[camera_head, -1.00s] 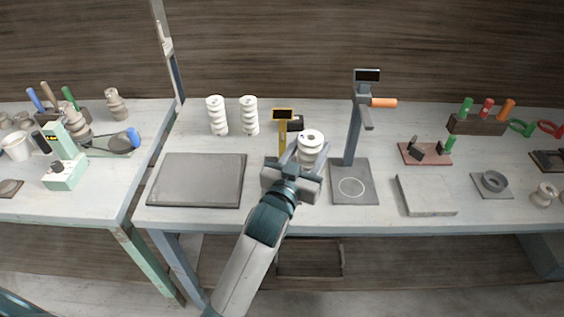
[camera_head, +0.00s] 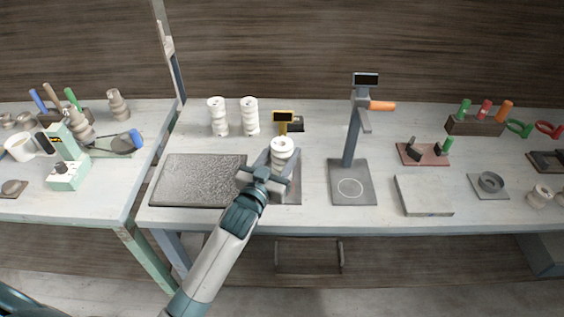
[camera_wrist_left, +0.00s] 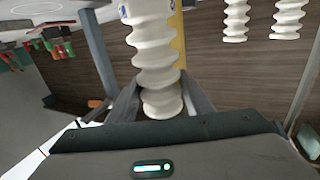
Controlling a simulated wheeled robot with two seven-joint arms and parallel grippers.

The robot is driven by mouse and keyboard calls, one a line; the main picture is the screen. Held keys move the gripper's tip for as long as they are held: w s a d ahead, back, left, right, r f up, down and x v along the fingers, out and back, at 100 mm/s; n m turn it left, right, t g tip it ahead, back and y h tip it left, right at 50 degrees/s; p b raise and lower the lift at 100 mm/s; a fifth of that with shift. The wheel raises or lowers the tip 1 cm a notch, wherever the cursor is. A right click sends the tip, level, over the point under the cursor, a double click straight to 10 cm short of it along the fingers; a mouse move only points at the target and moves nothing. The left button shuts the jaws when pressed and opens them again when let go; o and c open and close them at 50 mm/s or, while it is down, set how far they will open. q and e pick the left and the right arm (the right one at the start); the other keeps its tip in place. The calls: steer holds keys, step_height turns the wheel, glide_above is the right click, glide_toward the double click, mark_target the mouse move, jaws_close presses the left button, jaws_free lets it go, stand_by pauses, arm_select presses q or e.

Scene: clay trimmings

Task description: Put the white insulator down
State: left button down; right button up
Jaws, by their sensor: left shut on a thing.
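My left gripper (camera_head: 278,164) is shut on a white ribbed insulator (camera_head: 282,147), which stands roughly upright between the fingers. The held insulator (camera_wrist_left: 155,62) also fills the middle of the left wrist view, with a finger of the gripper (camera_wrist_left: 162,100) on either side. It is in front of a yellow post with a dark display (camera_head: 283,117). A grey plate (camera_head: 291,193) shows below the gripper. The gripper hides the insulator's lower end, so I cannot tell whether it touches anything. Two similar white insulators (camera_head: 218,118) (camera_head: 249,118) stand at the back left. My right gripper is out of view.
A dark grey textured mat (camera_head: 195,182) lies just left of the gripper. To the right stands a tall grey post with an orange handle (camera_head: 383,105), on a base with a circle (camera_head: 350,189). A pale slab (camera_head: 423,195) lies further right.

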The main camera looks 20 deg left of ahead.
mark_target(278, 170)
arm_select(q)
step_height(278, 170, down, 3)
steer(key=shift+r+p, duration=0.15)
steer(key=shift+p, duration=0.3)
steer(key=shift+f, duration=0.4)
steer(key=shift+f, duration=0.15)
steer(key=c, duration=0.9)
jaws_free()
